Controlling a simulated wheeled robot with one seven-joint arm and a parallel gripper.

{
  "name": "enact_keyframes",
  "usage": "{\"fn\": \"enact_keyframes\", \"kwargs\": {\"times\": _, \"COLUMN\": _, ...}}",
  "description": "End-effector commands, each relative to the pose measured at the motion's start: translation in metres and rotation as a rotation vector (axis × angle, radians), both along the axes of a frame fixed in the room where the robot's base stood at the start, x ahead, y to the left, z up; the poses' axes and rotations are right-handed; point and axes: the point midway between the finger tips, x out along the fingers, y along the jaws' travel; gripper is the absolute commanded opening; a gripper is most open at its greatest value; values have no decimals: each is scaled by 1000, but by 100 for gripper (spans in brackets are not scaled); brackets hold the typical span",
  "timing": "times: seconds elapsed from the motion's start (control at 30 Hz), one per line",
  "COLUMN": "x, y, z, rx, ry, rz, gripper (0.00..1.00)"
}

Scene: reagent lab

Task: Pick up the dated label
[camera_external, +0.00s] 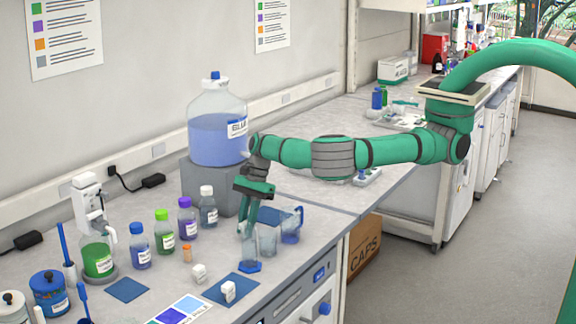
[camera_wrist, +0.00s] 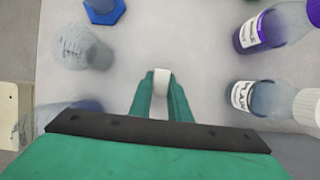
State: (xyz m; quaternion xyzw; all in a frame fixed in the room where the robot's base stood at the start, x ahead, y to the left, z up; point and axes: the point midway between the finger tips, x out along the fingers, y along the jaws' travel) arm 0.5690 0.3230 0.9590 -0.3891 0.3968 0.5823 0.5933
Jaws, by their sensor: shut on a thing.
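My gripper (camera_wrist: 161,76) is shut on a small white piece, the dated label (camera_wrist: 161,82), which shows between the green fingertips in the wrist view. No date can be read on it from here. In the outside view my gripper (camera_external: 246,230) points down over the bench, behind the clear cylinder with the blue base (camera_external: 250,266). The label cannot be made out there.
A clear beaker (camera_external: 268,242) and a blue-tinted jug (camera_external: 291,228) stand close on the right. A clear bottle (camera_external: 208,208) and a purple-capped bottle (camera_external: 186,220) stand on the left. A large blue carboy (camera_external: 217,135) is behind.

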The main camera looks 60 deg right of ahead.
Motion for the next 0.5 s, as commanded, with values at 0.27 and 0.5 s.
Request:
{"fn": "enact_keyframes", "kwargs": {"times": 0.27, "x": -23, "y": -13, "z": 52, "rx": -1, "ry": -3, "rz": -2, "gripper": 0}}
{"fn": "enact_keyframes", "kwargs": {"times": 0.5, "x": -67, "y": -37, "z": 91, "rx": -1, "ry": -2, "rz": -3, "gripper": 0}}
